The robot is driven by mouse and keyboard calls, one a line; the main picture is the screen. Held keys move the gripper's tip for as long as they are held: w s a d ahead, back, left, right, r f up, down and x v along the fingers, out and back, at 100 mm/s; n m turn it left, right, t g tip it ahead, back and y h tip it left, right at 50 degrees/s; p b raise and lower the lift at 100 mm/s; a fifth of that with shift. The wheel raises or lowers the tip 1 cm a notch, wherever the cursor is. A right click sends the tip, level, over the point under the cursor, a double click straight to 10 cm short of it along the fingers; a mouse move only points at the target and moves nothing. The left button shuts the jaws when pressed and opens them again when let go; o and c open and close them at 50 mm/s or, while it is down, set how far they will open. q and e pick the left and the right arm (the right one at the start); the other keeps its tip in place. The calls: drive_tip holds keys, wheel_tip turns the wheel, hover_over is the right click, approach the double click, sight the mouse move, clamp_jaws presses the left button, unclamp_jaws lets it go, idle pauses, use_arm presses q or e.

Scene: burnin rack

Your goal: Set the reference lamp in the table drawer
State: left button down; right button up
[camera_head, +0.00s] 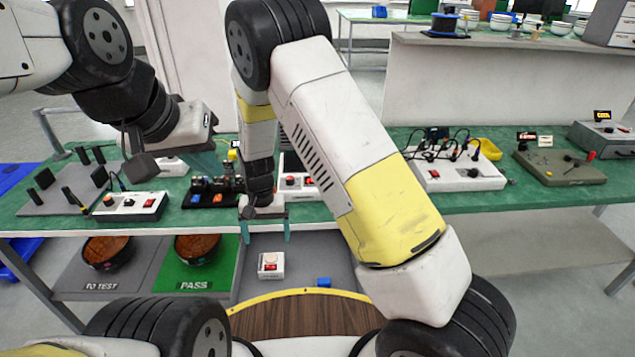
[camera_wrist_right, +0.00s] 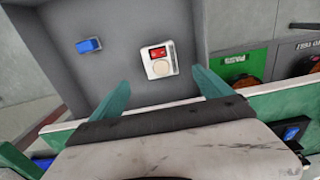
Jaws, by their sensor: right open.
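A small white box with a red switch and a round pale top, which looks like the reference lamp (camera_head: 271,265), sits upright on the grey floor of the open table drawer (camera_head: 300,248). It also shows in the right wrist view (camera_wrist_right: 158,67). My right gripper (camera_head: 264,235) is open and empty, fingers pointing down over the drawer. The lamp lies beyond its two teal fingertips in the wrist view (camera_wrist_right: 161,78), apart from them.
A blue block (camera_head: 324,282) lies in the drawer, right of the lamp. Left of the drawer are a green PASS area (camera_head: 222,281) and a grey TO TEST area (camera_head: 75,275), each with a bowl. Several devices stand on the green table (camera_head: 400,209).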

drive_tip(key=s+d+r+t+y, duration=0.15)
drive_tip(key=d+r, duration=0.45)
drive_tip(key=r, duration=0.7)
drive_tip(key=s+d+r+t+y, duration=0.1)
drive_tip(key=s+d+r+y, duration=0.1)
drive_tip(key=d+r, duration=0.75)
drive_tip(key=s+d+r+t, duration=0.2)
drive_tip(key=s+d+r, duration=0.2)
drive_tip(key=s+r, duration=0.2)
drive_tip(key=s+d+r+t+h, duration=0.1)
drive_tip(key=s+d+r, duration=0.4)
drive_tip(key=s, duration=0.3)
drive_tip(key=shift+s+r+n+t, duration=0.3)
drive_tip(key=shift+r+t, duration=0.05)
drive_tip(key=shift+r, duration=0.4)
